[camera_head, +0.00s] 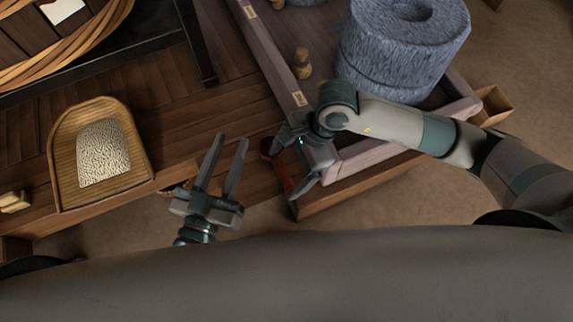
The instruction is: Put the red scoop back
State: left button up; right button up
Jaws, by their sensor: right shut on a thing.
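The red scoop (281,172) shows near the middle of the head view, its round bowl toward the back and its handle running toward me. My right gripper (289,166) is shut on the red scoop, beside the left corner of the wooden quern frame. The gripper hides part of the scoop, and I cannot tell how high it is held. My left gripper (231,142) is open and empty, to the left of the scoop, its fingers pointing away from me.
A grey millstone (405,45) stands in the wooden frame (272,58) at the right. A wooden tray (146,160) with a pale speckled load sits on the plank table (180,110) at the left. A large basket (105,38) stands at the upper left, and a small wooden peg (302,66) on the frame.

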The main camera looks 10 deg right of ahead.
pick_arm(q)
jog(key=shift+s+d+r+t+h+b, duration=0.1)
jog(key=shift+s+r+t+h+b, duration=0.1)
jog(key=shift+r+t, duration=0.4)
jog(key=shift+s+d+r+t+h+b, duration=0.1)
jog(key=shift+s+r+t+h+b, duration=0.1)
jog(key=shift+r, duration=0.7)
pick_arm(e)
jog(key=shift+f, duration=0.7)
pick_arm(q)
jog(key=shift+f, duration=0.3)
pick_arm(e)
jog(key=shift+f, duration=0.3)
